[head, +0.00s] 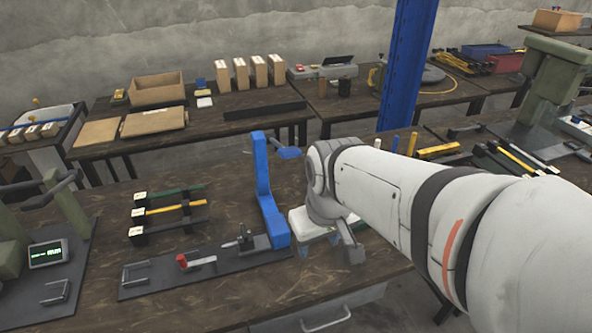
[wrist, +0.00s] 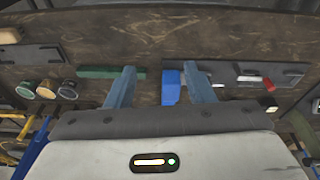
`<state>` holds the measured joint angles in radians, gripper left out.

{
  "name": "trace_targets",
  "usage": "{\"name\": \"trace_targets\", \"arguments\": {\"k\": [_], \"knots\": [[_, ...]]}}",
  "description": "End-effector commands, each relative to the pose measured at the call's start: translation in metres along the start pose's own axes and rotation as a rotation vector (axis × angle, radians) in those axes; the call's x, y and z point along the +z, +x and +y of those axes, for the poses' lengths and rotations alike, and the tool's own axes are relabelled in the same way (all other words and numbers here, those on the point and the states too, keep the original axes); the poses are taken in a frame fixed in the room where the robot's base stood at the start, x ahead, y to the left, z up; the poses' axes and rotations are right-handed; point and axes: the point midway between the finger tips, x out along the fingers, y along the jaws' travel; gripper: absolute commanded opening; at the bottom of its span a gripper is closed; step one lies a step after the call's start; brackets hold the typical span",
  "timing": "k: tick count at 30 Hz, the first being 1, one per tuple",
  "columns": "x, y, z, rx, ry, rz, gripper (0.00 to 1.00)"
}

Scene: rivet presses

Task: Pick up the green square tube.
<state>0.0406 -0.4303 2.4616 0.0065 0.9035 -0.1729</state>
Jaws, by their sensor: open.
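In the wrist view a green bar (wrist: 98,73), looking like a square tube, lies on the dark wooden table. The left finger crosses in front of its right part. My gripper (wrist: 158,72) is open with nothing between its fingers; I cannot tell its height above the bar. In the head view my gripper (head: 330,243) is over the table right of the blue upright, partly hidden by my arm. I do not make out that bar there. Another green bar (head: 172,192) lies on a small rack at the left, beside a yellow and a dark one.
A blue upright (head: 268,190) stands close left of my gripper, at a dark plate with a red-handled clamp (head: 184,261). It shows as blue in the wrist view (wrist: 170,86). Several round-ended pieces (wrist: 46,88) lie left. A green press (head: 15,235) stands far left.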

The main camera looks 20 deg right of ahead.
Motion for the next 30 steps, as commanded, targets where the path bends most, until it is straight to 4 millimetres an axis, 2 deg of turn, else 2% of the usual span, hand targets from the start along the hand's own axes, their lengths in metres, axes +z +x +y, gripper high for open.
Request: {"name": "trace_targets", "arguments": {"k": [8,15,22,30], "knots": [[-0.061,0.046,0.051,-0.021,-0.528,-0.087,0.48],[-0.106,0.101,0.109,-0.094,-1.043,-0.138,0.48],[-0.126,0.138,0.147,-0.156,-1.358,-0.148,0.48],[-0.127,0.163,0.156,-0.176,-1.444,-0.147,0.48]]}}
